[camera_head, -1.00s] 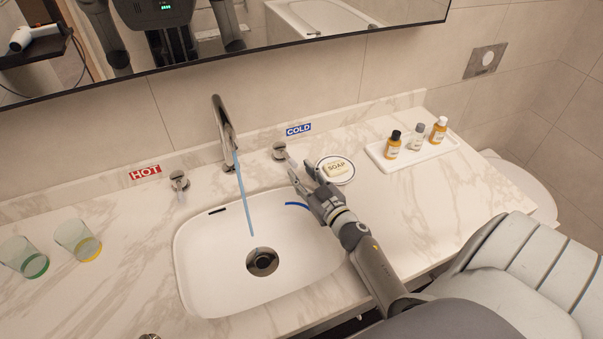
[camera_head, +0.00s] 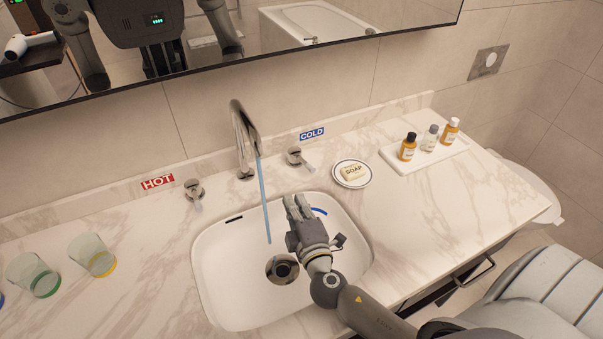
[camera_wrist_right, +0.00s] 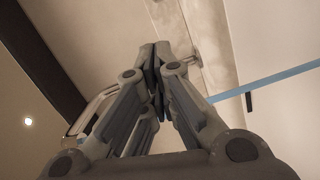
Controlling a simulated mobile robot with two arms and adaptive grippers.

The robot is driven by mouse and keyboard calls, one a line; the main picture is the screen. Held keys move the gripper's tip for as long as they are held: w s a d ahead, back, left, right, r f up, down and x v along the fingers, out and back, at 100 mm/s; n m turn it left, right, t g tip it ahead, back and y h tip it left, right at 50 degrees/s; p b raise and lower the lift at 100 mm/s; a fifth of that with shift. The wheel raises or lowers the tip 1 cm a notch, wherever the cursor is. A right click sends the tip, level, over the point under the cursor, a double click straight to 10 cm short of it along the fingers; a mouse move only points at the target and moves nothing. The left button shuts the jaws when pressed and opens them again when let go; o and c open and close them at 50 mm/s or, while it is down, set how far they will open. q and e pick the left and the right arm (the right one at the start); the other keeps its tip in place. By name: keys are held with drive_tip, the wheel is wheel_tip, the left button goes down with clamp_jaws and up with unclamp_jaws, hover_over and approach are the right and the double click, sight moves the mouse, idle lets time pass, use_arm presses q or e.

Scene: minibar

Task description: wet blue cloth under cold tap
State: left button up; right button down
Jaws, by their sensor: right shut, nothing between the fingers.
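The cold tap handle (camera_head: 295,157) stands behind the sink, under the blue COLD label (camera_head: 312,134). A blue water stream (camera_head: 264,200) runs from the spout (camera_head: 244,135) into the white sink (camera_head: 212,270). It also crosses the right wrist view (camera_wrist_right: 265,82). My right gripper (camera_head: 298,207) is shut and empty over the sink's right part, right of the stream and apart from it. A small blue arc (camera_head: 319,211) shows beside its fingers; I cannot tell if it is cloth. No other blue cloth is visible. My left gripper is out of view.
The hot tap handle (camera_head: 194,189) is left of the spout. A soap dish (camera_head: 352,174) and a tray (camera_head: 460,149) with small bottles stand on the right of the counter. Glasses (camera_head: 93,256) stand at the left.

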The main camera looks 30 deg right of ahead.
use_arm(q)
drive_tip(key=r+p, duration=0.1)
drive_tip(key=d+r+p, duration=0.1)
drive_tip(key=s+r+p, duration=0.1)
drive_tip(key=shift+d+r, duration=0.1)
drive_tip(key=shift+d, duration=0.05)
use_arm(e)
drive_tip(key=w+d, duration=0.2)
drive_tip(key=w, duration=0.1)
drive_tip(key=w+d, duration=0.2)
drive_tip(key=w, duration=0.1)
drive_tip(key=w+d+f, duration=0.1)
drive_tip(key=w+d, duration=0.1)
drive_tip(key=w, duration=0.1)
drive_tip(key=shift+w+f, duration=0.1)
drive_tip(key=shift+w, duration=0.25)
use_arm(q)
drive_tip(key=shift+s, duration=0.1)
